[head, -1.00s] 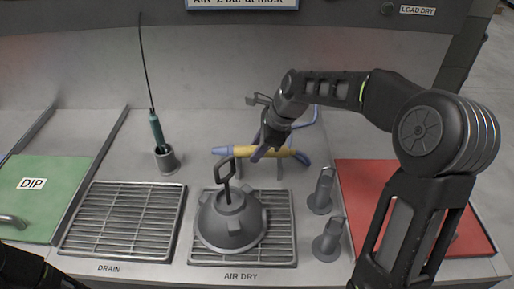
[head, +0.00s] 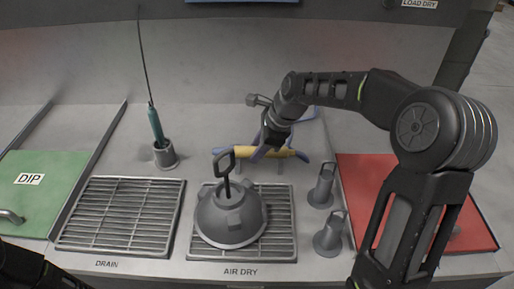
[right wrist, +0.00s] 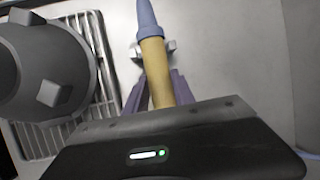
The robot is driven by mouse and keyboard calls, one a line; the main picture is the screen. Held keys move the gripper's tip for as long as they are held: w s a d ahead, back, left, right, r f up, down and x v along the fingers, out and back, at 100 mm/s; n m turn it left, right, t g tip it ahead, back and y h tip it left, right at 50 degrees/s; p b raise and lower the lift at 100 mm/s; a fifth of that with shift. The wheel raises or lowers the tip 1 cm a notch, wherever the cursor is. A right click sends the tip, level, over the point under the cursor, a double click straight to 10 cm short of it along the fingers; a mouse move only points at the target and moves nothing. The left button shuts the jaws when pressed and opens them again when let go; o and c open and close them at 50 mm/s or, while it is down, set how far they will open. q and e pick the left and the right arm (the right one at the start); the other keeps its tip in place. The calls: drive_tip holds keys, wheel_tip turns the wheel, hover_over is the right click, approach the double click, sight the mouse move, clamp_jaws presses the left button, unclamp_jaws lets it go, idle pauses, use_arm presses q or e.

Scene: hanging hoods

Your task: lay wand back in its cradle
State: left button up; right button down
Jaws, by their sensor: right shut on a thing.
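The wand (head: 242,153) is a yellow tube with a blue tip at its left end and a blue hose at its right. It lies roughly level over the cradle (head: 238,168), a pair of short grey posts behind the right grate. My right gripper (head: 266,152) is shut on the wand's yellow middle from above. In the right wrist view the wand (right wrist: 154,70) runs between the fingers, and a cradle fork (right wrist: 167,47) shows on both sides of it near the blue tip. I cannot tell whether the wand touches the fork. My left gripper is out of view.
A grey dome-shaped part with a loop handle (head: 229,217) stands on the AIR DRY grate (head: 283,235). A green-handled tool (head: 155,127) stands in a cup at left.

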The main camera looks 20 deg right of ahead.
idle(0.3)
drive_tip(key=c, duration=1)
unclamp_jaws()
drive_tip(key=shift+f, duration=0.1)
drive_tip(key=shift+o, duration=0.2)
drive_tip(key=shift+v, duration=3.95)
